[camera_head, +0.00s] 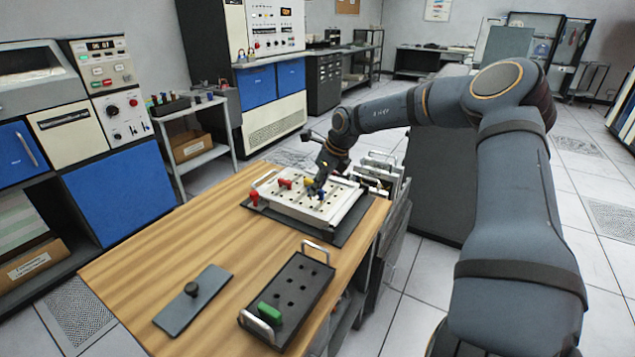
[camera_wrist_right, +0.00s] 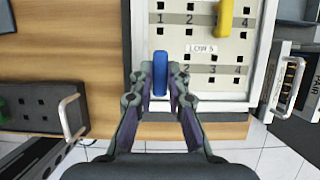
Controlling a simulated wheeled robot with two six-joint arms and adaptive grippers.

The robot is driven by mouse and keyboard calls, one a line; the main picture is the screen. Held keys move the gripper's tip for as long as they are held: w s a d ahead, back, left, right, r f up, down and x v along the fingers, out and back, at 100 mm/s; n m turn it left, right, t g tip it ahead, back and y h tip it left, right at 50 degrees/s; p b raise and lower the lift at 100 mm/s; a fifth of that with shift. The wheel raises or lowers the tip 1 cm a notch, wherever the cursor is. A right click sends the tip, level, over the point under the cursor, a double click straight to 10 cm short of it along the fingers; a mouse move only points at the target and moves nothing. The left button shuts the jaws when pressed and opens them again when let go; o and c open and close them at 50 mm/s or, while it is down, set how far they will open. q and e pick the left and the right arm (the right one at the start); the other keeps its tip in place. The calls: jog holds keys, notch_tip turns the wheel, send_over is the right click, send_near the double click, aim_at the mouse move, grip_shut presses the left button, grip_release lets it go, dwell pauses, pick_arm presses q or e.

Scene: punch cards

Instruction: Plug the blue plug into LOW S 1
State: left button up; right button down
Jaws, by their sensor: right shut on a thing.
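The white plugboard (camera_head: 300,209) lies on the wooden table, and my right gripper (camera_head: 318,189) is low over its right part. In the wrist view my right gripper (camera_wrist_right: 161,88) is shut on the upright blue plug (camera_wrist_right: 160,70). The plug is over the left end of the lower row, below the LOW S label (camera_wrist_right: 201,48). Numbers 2, 3 and 4 of that row show; position 1 is hidden behind the plug and fingers. I cannot tell whether the plug is in a hole or just above it. My left gripper is not in view.
A yellow plug (camera_wrist_right: 224,17) stands in the upper row. A black holder (camera_head: 290,284) with handles and a green plug (camera_head: 270,313) lies nearer, beside a dark plate (camera_head: 194,310) with a knob.

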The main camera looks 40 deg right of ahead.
aim_at(318, 198)
jog(key=shift+f, duration=0.85)
jog(key=shift+f+b, duration=0.55)
jog(key=shift+b, duration=0.35)
jog(key=shift+f+b, duration=0.8)
jog(key=shift+b, duration=0.05)
dwell(0.3)
jog(key=c, duration=1.2)
grip_release()
